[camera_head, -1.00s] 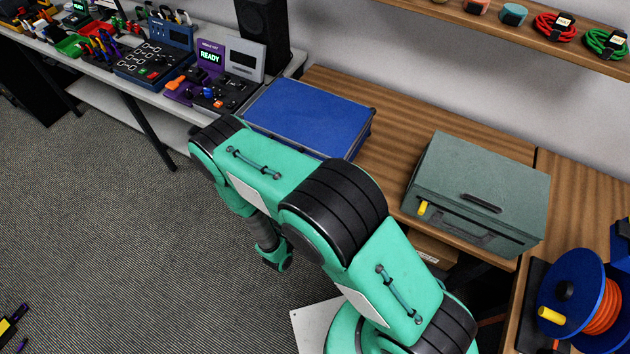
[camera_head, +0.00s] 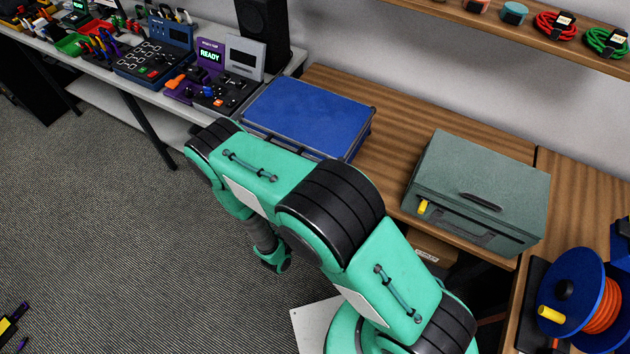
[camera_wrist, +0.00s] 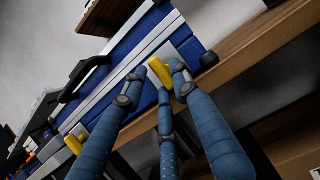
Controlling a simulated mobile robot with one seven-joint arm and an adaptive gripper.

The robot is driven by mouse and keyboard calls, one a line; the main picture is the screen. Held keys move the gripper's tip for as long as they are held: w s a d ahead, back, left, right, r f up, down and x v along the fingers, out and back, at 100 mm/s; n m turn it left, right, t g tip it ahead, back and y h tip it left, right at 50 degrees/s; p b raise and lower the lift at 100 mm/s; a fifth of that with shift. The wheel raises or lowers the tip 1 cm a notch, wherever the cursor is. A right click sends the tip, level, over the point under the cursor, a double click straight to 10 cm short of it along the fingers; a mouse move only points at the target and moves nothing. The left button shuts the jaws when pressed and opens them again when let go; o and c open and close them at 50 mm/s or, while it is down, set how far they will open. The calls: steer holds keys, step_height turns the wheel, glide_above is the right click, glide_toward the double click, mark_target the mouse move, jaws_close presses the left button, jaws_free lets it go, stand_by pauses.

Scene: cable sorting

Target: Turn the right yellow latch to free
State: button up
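The blue case (camera_head: 308,115) lies on the wooden bench behind my arm in the head view; its front is largely hidden there. In the wrist view the case (camera_wrist: 123,57) shows tilted, with silver edge strips, a black handle and two yellow latches. The right yellow latch (camera_wrist: 160,68) is at my fingertips, near the case's right end. The left yellow latch (camera_wrist: 74,143) is at the lower left, apart from my fingers. My three-fingered gripper (camera_wrist: 156,88) has its fingers spread around the right latch. A gap shows on the left finger's side; contact on the right cannot be told.
A grey-green box (camera_head: 480,185) with a small yellow latch stands right on the bench. A blue reel (camera_head: 575,300) with orange cable is at the lower right. The wooden bench edge (camera_wrist: 235,62) runs close beside the fingers. Testers (camera_head: 205,75) stand left of the case.

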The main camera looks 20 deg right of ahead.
steer(key=v, duration=1.1)
stand_by(0.7)
steer(key=s+d+r+m+g+y, duration=0.1)
steer(key=d+r+m+g, duration=0.5)
steer(key=r+m+g, duration=0.45)
steer(key=d+r+m+g, duration=0.6)
steer(key=r+g, duration=0.1)
steer(key=r, duration=0.7)
steer(key=s+r+m+t+y, duration=0.3)
steer(key=s+r+m+y, duration=0.2)
steer(key=r, duration=0.7)
steer(key=s+r+m+t+y, duration=0.4)
steer(key=s+r+y, duration=0.5)
steer(key=r, duration=0.4)
steer(key=shift+s+m+y, duration=0.25)
steer(key=shift+m+y, duration=0.15)
steer(key=shift+m, duration=0.45)
